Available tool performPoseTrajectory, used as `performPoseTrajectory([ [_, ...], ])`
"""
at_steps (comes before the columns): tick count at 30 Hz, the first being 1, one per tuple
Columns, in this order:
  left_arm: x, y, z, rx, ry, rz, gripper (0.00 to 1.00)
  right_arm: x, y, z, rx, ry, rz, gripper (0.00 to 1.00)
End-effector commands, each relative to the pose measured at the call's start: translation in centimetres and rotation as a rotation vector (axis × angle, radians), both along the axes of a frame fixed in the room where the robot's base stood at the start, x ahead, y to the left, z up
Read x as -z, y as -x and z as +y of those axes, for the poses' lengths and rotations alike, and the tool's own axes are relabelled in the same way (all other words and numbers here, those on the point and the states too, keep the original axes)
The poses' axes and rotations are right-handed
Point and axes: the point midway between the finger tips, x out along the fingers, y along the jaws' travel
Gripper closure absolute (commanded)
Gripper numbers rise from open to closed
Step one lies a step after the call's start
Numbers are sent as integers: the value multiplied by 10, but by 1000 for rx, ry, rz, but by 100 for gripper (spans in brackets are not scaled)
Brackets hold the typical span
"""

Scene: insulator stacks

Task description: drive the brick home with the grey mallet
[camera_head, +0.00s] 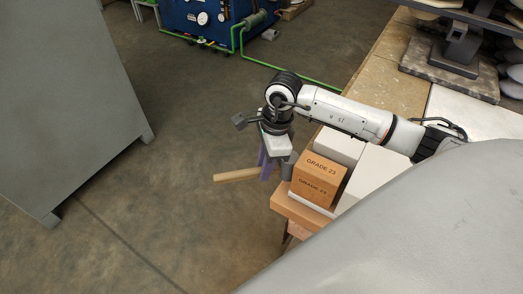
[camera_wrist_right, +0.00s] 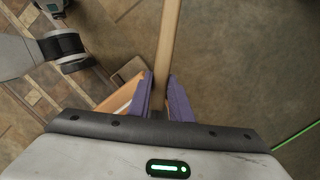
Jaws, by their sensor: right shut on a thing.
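The orange-brown brick (camera_head: 318,182), marked GRADE 23 on two faces, sits among white blocks at the bench corner. My right gripper (camera_head: 265,162), with purple fingers, is shut on the mallet's wooden handle (camera_head: 235,175), just left of the brick. The handle sticks out to the left, roughly level. In the right wrist view the handle (camera_wrist_right: 167,50) runs up from between the purple fingers (camera_wrist_right: 160,98). The grey mallet head (camera_head: 287,166) appears at the brick's left side; I cannot tell whether they touch. My left gripper is not in view.
White blocks (camera_head: 338,146) stand behind and beside the brick, over an orange-brown ledge (camera_head: 295,212). The stone-topped bench (camera_head: 388,85) runs to the back right and carries a dark stand (camera_head: 457,50). A grey cabinet (camera_head: 70,90) stands left. Open floor (camera_head: 170,190) lies between.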

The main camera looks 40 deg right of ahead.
Motion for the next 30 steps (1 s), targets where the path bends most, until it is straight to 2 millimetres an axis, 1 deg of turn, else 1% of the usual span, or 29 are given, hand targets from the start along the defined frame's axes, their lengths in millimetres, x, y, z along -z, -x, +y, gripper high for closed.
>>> performPoseTrajectory([
  [12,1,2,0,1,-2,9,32,0,12,-5,1,1,2,100],
  [30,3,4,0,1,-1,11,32,0,15,-7,2,2,3,100],
])
